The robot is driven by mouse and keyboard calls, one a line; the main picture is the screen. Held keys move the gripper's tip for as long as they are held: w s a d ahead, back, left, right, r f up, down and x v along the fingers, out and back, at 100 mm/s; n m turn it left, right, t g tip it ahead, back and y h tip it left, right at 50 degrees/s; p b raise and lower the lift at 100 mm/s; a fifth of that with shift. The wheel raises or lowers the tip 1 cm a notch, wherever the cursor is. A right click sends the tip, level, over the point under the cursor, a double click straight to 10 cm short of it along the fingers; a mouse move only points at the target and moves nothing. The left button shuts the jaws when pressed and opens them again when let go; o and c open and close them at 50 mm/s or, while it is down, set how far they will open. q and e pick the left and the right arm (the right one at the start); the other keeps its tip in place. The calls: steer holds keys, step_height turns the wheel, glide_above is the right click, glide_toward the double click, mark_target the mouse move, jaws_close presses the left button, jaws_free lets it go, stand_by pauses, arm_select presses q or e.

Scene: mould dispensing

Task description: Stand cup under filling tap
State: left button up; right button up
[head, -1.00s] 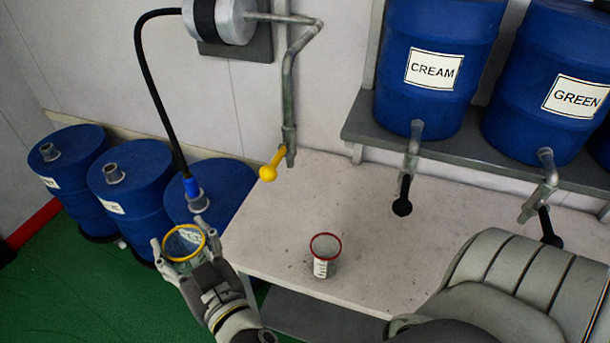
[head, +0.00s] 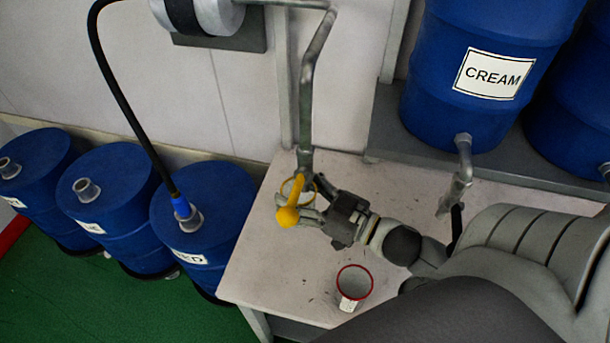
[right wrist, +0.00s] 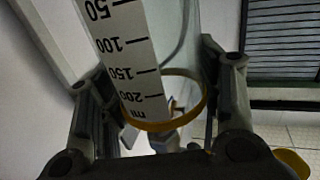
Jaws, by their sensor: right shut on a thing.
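The clear cup with a yellow rim (head: 284,187) is at the mouth of the filling tap (head: 305,155), above the white table. The tap's yellow lever (head: 289,214) hangs in front of the cup and hides part of it. My right gripper (head: 318,206) is shut on the cup from the right. In the right wrist view the cup's millilitre scale (right wrist: 130,60) shows between the two fingers (right wrist: 160,105). I cannot tell whether the cup's base touches the table. My left gripper is not in view.
A red-rimmed cup (head: 354,287) stands on the white table (head: 262,270) near its front edge, close to my right arm. A shelf (head: 385,135) holds the blue CREAM barrel (head: 480,100), its tap (head: 462,170) beside my arm. Several blue barrels (head: 200,230) stand left of the table.

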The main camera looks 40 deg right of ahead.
steer(key=shift+s+d+r+y, duration=0.15)
steer(key=shift+d+r, duration=0.1)
steer(key=shift+r, duration=0.15)
steer(key=shift+s+d+r+y, duration=0.1)
steer(key=shift+d+r+y, duration=0.05)
steer(key=shift+d+r, duration=0.15)
steer(key=shift+f, duration=0.1)
step_height(320, 180, down, 5)
steer(key=shift+w+f, duration=0.1)
steer(key=shift+f, duration=0.1)
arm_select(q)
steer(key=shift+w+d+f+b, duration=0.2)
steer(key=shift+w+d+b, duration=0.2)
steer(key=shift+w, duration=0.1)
arm_select(e)
steer(key=shift+f, duration=2.05)
steer(key=shift+f, duration=0.6)
steer(key=o, duration=1)
steer(key=shift+f, duration=0.1)
steer(key=shift+c, duration=0.2)
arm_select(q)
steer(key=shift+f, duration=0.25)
arm_select(e)
steer(key=shift+s+f+g, duration=0.1)
steer(key=shift+s+g, duration=0.1)
steer(key=shift+g, duration=0.1)
